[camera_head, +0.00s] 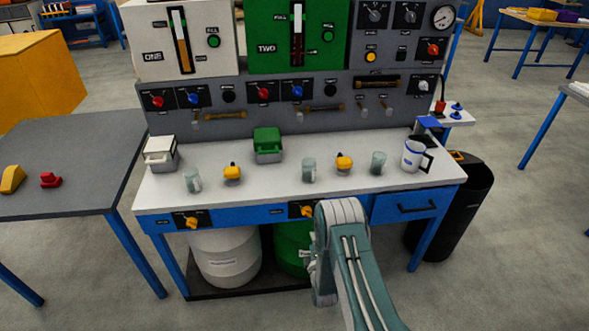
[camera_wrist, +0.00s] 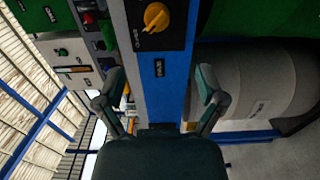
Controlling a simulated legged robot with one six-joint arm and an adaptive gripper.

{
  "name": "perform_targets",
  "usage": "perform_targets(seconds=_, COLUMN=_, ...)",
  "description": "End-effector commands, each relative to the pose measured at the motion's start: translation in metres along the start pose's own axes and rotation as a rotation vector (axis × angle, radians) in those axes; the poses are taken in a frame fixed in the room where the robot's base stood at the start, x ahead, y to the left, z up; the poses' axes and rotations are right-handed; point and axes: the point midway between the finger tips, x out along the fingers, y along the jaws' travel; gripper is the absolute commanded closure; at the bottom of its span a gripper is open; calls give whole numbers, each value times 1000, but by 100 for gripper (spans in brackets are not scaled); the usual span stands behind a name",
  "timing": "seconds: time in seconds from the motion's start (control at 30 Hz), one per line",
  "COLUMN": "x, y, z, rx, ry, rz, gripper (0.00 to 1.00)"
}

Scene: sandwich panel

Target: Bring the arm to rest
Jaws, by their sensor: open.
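My gripper (camera_wrist: 159,78) shows in the wrist view with its two fingers spread wide apart. It is open, and nothing is between the fingers. Beyond the fingers is the blue front rail (camera_wrist: 172,75) of the workbench, seen turned on its side. A yellow knob (camera_wrist: 156,17) is mounted on it. In the head view my teal arm (camera_head: 350,262) is bent in front of the bench, right of the middle. The gripper itself cannot be made out there.
The white workbench top (camera_head: 220,202) holds several cups, two yellow items, two small bins and a white mug (camera_head: 411,156). White (camera_head: 226,262) and green (camera_head: 288,248) drums stand underneath. A black bin (camera_head: 466,205) is at right, a grey table (camera_head: 75,150) at left.

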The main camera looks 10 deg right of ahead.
Motion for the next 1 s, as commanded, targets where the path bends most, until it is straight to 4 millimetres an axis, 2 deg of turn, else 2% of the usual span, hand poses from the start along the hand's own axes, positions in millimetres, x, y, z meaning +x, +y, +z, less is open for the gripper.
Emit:
perform_targets(seconds=0.13, x=4, y=6, z=0, rx=10, ry=0, rz=-5, gripper=11)
perform_targets(seconds=0.23, x=17, y=26, z=1, rx=53, ry=0, rz=-29, gripper=11)
perform_targets(seconds=0.4, x=42, y=81, z=2, rx=179, ry=-9, rz=-112, gripper=11)
perform_targets(seconds=0.6, x=55, y=146, z=3, rx=334, ry=-34, rz=-216, gripper=11)
perform_targets(seconds=0.77, x=52, y=197, z=4, rx=456, ry=-66, rz=-298, gripper=11)
perform_targets(seconds=1.0, x=26, y=269, z=6, rx=635, ry=-133, rz=-415, gripper=11)
